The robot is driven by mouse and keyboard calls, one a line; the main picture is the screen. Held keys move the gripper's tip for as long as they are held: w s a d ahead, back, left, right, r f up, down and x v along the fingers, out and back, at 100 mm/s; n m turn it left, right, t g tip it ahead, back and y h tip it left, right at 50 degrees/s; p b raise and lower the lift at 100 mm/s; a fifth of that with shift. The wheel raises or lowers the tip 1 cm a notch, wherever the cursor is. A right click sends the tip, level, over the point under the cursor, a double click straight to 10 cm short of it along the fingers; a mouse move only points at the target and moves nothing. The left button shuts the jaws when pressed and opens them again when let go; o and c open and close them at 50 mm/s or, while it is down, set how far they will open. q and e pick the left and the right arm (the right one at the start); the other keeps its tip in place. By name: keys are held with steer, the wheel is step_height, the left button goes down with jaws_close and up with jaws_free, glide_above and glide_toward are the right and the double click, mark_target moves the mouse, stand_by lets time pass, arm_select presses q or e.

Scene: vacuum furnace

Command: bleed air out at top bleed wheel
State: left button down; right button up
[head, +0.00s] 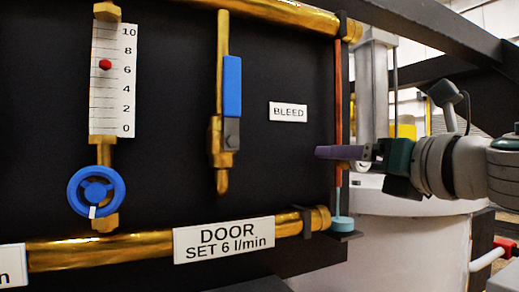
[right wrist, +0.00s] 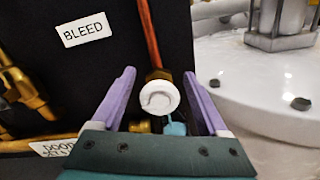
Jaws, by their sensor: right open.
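The bleed wheel is a small round white knob (right wrist: 159,97) on a brass fitting at the lower end of a copper pipe (right wrist: 149,33), in the right wrist view. In the head view the copper pipe (head: 338,95) runs down the panel's right edge, and the wheel is hidden behind my gripper. My right gripper (head: 322,152) has purple fingers and is open. In the right wrist view its fingers (right wrist: 158,76) stand on either side of the wheel, with gaps visible. Whether the wheel lies at fingertip depth is unclear. My left gripper is not in view.
A white BLEED label (head: 288,112) is left of the pipe. A small teal cup (head: 342,224) sits below it. A flow gauge (head: 112,90) shows its red ball near 7, above a blue handwheel (head: 95,192). A blue lever (head: 232,87) stands upright. A white vessel (head: 400,235) is at right.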

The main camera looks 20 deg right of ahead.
steer(key=shift+w, duration=0.25)
jaws_close()
stand_by(0.6)
